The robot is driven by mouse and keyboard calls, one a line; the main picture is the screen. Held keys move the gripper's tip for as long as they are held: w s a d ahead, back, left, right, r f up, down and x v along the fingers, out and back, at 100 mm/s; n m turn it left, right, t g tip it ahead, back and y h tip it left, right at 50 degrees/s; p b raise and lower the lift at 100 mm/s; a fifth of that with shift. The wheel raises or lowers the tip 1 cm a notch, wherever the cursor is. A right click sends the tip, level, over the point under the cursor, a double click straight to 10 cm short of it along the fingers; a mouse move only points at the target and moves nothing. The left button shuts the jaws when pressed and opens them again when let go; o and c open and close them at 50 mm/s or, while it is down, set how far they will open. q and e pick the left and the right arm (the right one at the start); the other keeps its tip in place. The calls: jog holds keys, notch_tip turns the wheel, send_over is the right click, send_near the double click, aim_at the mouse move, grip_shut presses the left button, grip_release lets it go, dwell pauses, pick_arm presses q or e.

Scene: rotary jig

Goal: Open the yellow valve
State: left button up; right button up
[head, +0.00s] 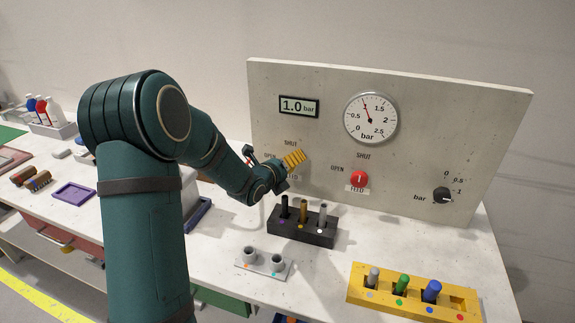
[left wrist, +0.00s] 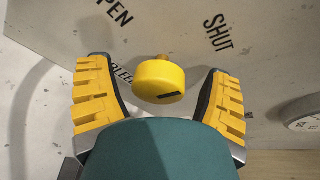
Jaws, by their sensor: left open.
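The yellow valve (left wrist: 160,80) is a round knob with a short black mark on its face, standing out from the grey panel in the left wrist view. The mark lies toward the lower right of the face. Printed words OPEN and SHUT are above it, and another label is partly hidden behind it. My left gripper (head: 293,160) is at the panel in the head view, its yellow fingers hiding the valve there. In the left wrist view the fingers are open, one on each side of the knob, with gaps to both. My right gripper is not in view.
The upright panel (head: 450,110) carries a 1.0 bar display (head: 299,106), a round gauge (head: 370,118), a red valve (head: 360,178) and a black knob (head: 442,195). Below the arm stand a dark holder (head: 318,236), a grey holder (head: 262,265) and a yellow rack (head: 458,303) with coloured pegs.

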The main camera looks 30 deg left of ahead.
pick_arm(q)
jog(key=shift+w, duration=0.1)
jog(key=c, duration=1.2)
jog(key=n+t+h, duration=0.1)
jog(key=n, duration=0.2)
jog(key=shift+f, duration=0.1)
jog(key=n+t, duration=0.1)
jog(key=n, duration=0.1)
jog(key=n+h, duration=0.1)
jog(key=n, duration=0.1)
jog(key=shift+n+t, duration=0.4)
jog(key=n+t, duration=0.1)
jog(key=n, duration=0.3)
jog(key=shift+n+t, duration=0.7)
jog(key=shift+n, duration=1.5)
jog(key=shift+y, duration=0.3)
